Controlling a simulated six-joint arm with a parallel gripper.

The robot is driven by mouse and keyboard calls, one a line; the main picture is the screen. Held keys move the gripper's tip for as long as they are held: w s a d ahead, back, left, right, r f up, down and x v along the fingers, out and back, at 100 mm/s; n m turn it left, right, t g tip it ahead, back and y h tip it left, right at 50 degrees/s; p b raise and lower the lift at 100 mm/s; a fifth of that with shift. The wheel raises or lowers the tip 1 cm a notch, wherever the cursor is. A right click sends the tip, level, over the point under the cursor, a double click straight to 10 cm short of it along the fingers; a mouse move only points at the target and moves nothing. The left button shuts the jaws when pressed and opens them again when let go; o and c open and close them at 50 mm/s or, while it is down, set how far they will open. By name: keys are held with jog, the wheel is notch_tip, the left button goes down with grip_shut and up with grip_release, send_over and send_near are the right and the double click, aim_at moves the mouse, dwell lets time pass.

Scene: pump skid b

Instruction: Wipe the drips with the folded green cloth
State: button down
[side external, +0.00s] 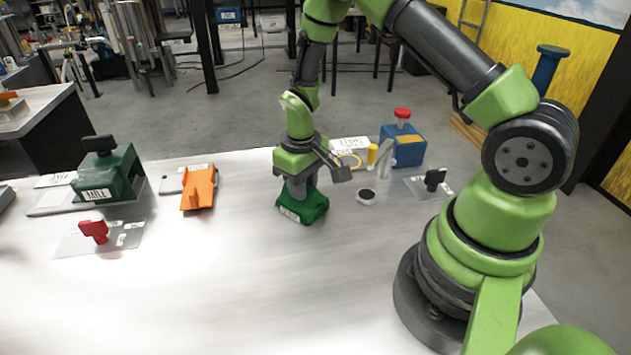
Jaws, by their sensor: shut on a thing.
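The folded green cloth (303,208), dark green with a white label on its front, is at the middle of the pale table (220,290). My gripper (300,187) points down from above and is shut on the cloth's upper part. The cloth's underside is at or very near the table top; I cannot tell whether it touches. I cannot make out any drips; bright glare covers much of the table, and the cloth and gripper hide what is beneath and behind them.
Right of the gripper are a small round dark-topped piece (366,197), a yellow cylinder (372,155), a blue box with red knob (403,150) and a black knob (435,179). Left are an orange bracket (199,190), a green box (108,175) and a red handle (94,230). The front is clear.

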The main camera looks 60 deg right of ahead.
jog(key=shift+w+a, duration=0.6)
jog(key=shift+s+d, duration=2.5)
jog(key=shift+d, duration=0.05)
jog(key=shift+d+r, duration=0.1)
jog(key=shift+r, duration=0.05)
notch_tip(320, 180, up, 8)
jog(key=shift+s, duration=0.1)
